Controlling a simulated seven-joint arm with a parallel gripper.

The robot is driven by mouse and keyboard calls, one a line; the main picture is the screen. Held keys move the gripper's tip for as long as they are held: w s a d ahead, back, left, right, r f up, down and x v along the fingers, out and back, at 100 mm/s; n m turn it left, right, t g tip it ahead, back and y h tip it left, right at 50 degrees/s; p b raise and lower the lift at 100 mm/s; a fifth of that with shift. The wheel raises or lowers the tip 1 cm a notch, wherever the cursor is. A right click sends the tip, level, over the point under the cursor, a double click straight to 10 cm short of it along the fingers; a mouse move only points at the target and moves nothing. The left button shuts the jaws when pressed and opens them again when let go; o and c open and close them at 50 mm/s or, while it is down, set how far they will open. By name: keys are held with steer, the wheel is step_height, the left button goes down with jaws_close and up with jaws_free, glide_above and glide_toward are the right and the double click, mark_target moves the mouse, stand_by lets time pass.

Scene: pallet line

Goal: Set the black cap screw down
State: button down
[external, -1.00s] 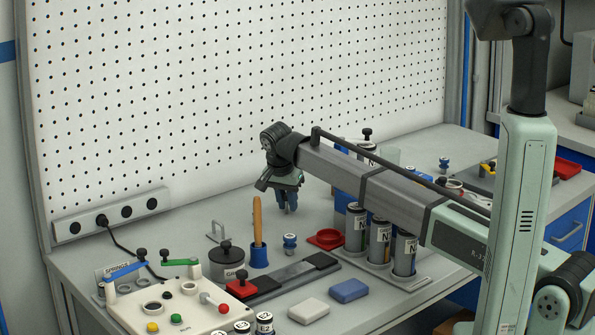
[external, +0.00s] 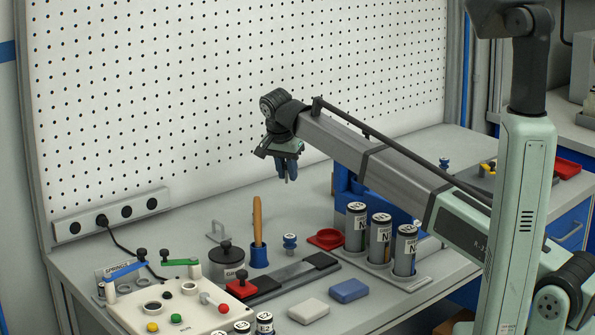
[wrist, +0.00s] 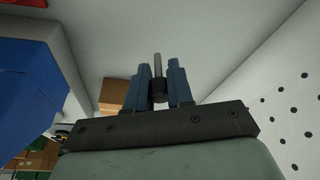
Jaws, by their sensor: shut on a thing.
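My gripper (wrist: 159,88) is shut on the black cap screw (wrist: 158,97). In the wrist view the screw's dark head sits between the two blue fingers, and its grey shank sticks out beyond the fingertips. In the external view my gripper (external: 288,174) is held in the air above the bench, in front of the white pegboard. The screw is too small to make out clearly there. Nothing touches the screw apart from the fingers.
A blue bin (wrist: 32,88) fills the wrist view's left. The pegboard (external: 230,100) rises behind.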

steer(key=shift+r, duration=0.6)
steer(key=shift+s+a, duration=0.15)
steer(key=s+a+n+y, duration=0.1)
steer(key=s+a+n, duration=0.4)
steer(key=s+a, duration=2.1)
steer(key=shift+m, duration=0.4)
steer(key=f, duration=0.3)
steer(key=s+a+f, duration=0.1)
steer(key=f, duration=0.2)
steer(key=s+a+f, duration=0.1)
steer(key=f, duration=0.2)
steer(key=shift+a+f, duration=0.1)
steer(key=shift+f, duration=0.25)
steer(key=shift+f, duration=0.1)
steer(key=c, duration=1)
jaws_free()
